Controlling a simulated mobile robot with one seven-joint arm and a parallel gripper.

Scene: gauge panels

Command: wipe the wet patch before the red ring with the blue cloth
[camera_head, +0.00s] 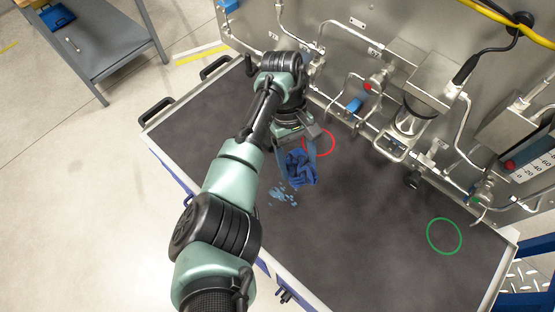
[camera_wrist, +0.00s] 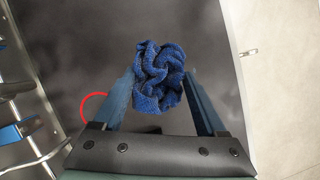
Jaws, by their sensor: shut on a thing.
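The blue cloth (camera_head: 302,169) is bunched up in my gripper (camera_head: 302,152), which is shut on it just above or at the dark mat; I cannot tell if it touches. In the wrist view the crumpled cloth (camera_wrist: 159,78) sits between the two fingers of my gripper (camera_wrist: 162,82). The wet patch (camera_head: 283,196), pale blue blotches, lies on the mat just left of and nearer than the cloth. The red ring (camera_head: 332,148) lies on the mat behind the cloth, partly hidden by my gripper. The ring also shows at the left in the wrist view (camera_wrist: 84,104).
The dark mat (camera_head: 370,230) is clear toward the front right, where a green ring (camera_head: 444,236) lies. A metal panel with pipes, valves and a gauge (camera_head: 532,168) stands along the back. Black handles (camera_head: 157,110) stick out at the left edge. A grey cart (camera_head: 98,40) stands far left.

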